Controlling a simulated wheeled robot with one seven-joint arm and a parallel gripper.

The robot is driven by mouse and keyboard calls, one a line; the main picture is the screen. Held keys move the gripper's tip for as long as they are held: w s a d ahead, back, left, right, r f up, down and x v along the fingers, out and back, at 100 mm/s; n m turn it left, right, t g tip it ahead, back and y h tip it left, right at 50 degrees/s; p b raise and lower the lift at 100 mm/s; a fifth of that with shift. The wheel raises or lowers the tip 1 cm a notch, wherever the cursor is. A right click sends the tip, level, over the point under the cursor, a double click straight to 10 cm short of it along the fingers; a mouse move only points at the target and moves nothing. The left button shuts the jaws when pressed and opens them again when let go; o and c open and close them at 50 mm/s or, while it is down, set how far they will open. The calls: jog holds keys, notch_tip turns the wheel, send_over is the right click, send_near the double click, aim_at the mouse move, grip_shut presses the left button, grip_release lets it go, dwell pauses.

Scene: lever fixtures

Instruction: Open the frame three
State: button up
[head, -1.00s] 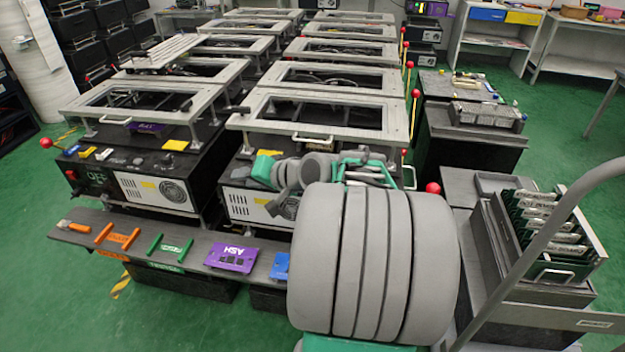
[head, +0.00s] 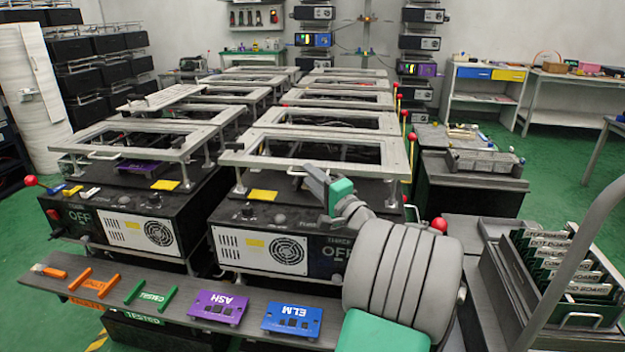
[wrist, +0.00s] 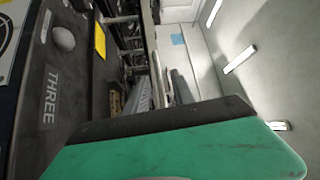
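The near right fixture is a black box with a label reading THREE (wrist: 50,95) in the wrist view; in the head view its front (head: 262,245) shows OFF at the right. Its grey rectangular frame (head: 262,155) lies flat and level on top, with a small front handle. My gripper (head: 316,180) is in front of the frame's near edge, apart from the red knob. A green part of it fills the bottom of the wrist view; its fingertips are not clear.
A shelf in front holds purple ASH (head: 218,307) and blue ELM (head: 292,318) plates. The neighbouring left fixture has a red-knobbed lever (head: 31,181). A rack of boards (head: 570,265) and a curved grey rail (head: 568,240) stand at the right.

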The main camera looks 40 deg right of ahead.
jog(key=shift+c, duration=0.4)
grip_shut()
dwell(0.9)
